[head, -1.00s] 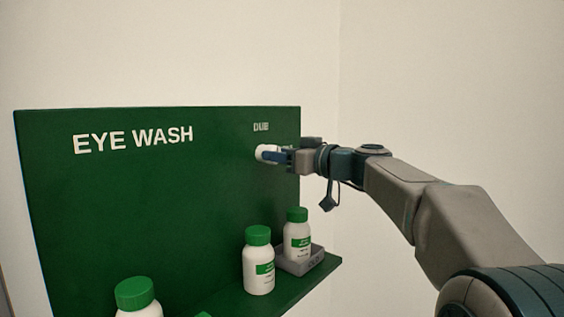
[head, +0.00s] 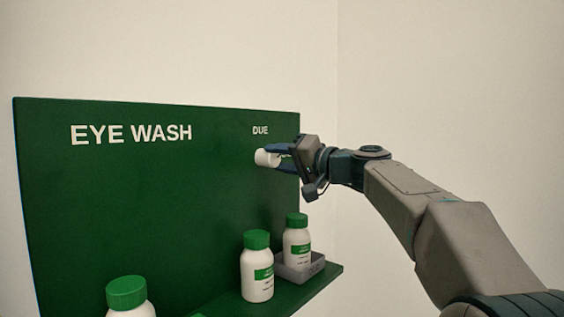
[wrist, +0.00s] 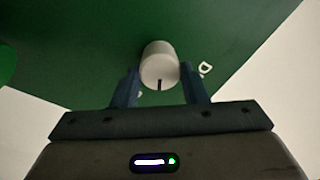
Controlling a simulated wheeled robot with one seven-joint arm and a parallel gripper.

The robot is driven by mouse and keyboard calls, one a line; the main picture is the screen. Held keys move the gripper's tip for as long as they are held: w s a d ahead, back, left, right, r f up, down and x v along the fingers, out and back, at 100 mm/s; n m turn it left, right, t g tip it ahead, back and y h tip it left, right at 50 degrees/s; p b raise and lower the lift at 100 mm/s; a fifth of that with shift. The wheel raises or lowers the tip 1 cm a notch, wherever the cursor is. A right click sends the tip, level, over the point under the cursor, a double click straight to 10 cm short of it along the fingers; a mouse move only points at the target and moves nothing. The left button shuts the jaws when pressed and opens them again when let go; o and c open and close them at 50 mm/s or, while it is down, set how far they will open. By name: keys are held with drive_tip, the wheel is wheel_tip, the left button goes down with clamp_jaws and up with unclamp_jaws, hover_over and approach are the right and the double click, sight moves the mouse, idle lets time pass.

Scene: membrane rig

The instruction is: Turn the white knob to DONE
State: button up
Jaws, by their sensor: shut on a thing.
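The white knob (head: 266,158) sticks out from the green EYE WASH board, below the small word DUE (head: 260,130). In the wrist view the knob (wrist: 159,62) is a white cylinder with a dark mark on its front edge. My gripper (head: 277,157) is at the knob, with one finger on each side, and is shut on it. In the wrist view my gripper's fingers (wrist: 160,84) flank the knob, and part of one pale letter shows at the right. The word DONE cannot be read in either view.
Below the knob, white bottles with green caps stand on a green shelf (head: 318,287). One bottle (head: 297,240) stands in a grey tray (head: 301,270), and another bottle (head: 257,267) stands left of it. The board (head: 150,210) ends just right of the knob.

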drive_tip(key=m, duration=0.5)
drive_tip(key=shift+f, duration=0.15)
drive_tip(key=shift+m, duration=0.3)
idle(0.3)
drive_tip(key=o, duration=1)
drive_tip(key=shift+a, duration=0.1)
drive_tip(key=b+v, duration=0.2)
drive_tip(key=v, duration=1.2)
drive_tip(key=shift+a, duration=0.1)
